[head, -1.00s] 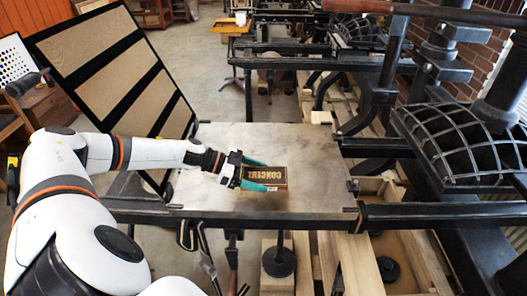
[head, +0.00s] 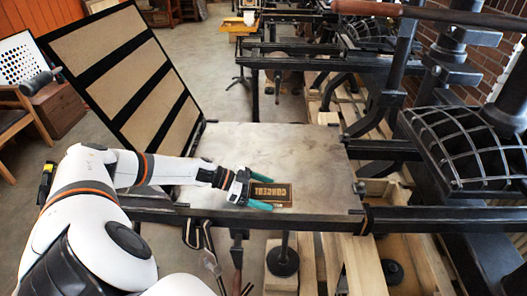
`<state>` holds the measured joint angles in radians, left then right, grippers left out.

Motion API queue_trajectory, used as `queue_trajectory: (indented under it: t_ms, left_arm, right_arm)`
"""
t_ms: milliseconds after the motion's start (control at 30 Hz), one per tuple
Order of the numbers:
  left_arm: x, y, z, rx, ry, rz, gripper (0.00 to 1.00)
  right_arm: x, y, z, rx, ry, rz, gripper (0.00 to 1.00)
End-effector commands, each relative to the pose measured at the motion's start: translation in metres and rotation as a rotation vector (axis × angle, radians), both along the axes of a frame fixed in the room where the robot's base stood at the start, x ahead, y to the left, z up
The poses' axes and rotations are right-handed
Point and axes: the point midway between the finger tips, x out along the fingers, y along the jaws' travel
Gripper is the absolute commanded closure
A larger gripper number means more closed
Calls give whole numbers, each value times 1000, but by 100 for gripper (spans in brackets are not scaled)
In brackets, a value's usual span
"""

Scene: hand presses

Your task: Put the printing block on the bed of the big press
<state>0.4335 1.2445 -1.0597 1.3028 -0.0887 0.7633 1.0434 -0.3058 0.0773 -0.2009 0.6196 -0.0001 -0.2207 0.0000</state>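The printing block (head: 281,194), a small dark plate with tan mirrored lettering, lies flat on the bed (head: 300,150) of the big press, near its front edge and right of the bed's middle. My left gripper (head: 267,194) reaches in from the left. Its two teal fingers lie apart, one along the far side and one along the near side of the block. They look open, with the block between them. The block's left end is partly hidden by the gripper. My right gripper is out of view.
A hinged dark frame with tan panels (head: 125,65) stands tilted up behind the bed's left side. A black ribbed press part (head: 465,145) and rails are at the right. The rest of the bed is bare. More presses stand behind.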

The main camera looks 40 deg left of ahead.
Motion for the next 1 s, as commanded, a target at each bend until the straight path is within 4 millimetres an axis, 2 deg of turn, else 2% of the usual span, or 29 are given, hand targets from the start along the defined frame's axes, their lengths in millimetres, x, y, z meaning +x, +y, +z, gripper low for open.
queue_trajectory:
  t_ms: [367, 700, 1000]
  left_arm:
    - [0, 0, 6, 1, -1, 1, 6]
    - [-32, 39, 26, 3, 3, 2, 6]
    - [-45, 53, 33, 0, 0, 1, 6]
  right_arm:
    - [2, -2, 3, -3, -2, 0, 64]
    - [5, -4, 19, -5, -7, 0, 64]
    - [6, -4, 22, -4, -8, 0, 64]
